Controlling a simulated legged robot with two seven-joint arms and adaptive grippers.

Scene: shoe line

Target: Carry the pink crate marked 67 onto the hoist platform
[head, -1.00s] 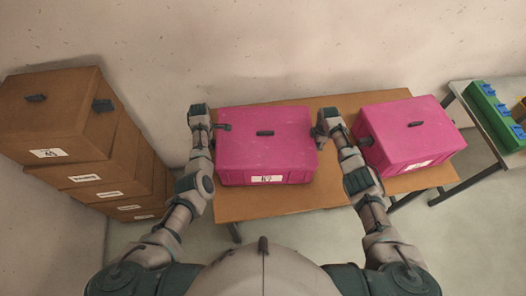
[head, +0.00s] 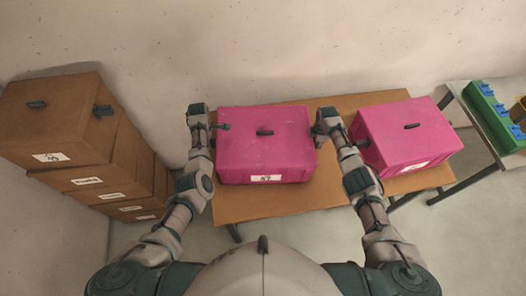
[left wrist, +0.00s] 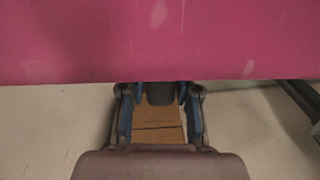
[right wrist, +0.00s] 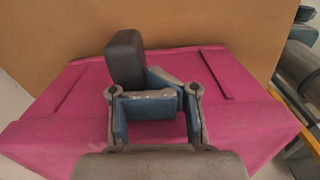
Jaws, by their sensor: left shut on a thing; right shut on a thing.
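A pink crate (head: 265,160) is in the middle of the head view, with a white label on its front whose last digit looks like 7. My left gripper (head: 218,127) is shut on the dark handle at its left side. In the left wrist view, the blue fingers (left wrist: 160,115) flank a dark handle below the pink wall (left wrist: 160,45). My right gripper (head: 320,132) is at the crate's right side. In the right wrist view its blue fingers (right wrist: 158,108) close on a dark block-like handle (right wrist: 125,60). The hoist platform cannot be made out.
A wooden table (head: 245,207) is under the crate. A second pink crate (head: 408,140) stands close to the right, near my right forearm. Several stacked brown boxes (head: 55,120) stand left. A grey table (head: 470,106) with a green bin (head: 493,115) is far right. A wall is behind.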

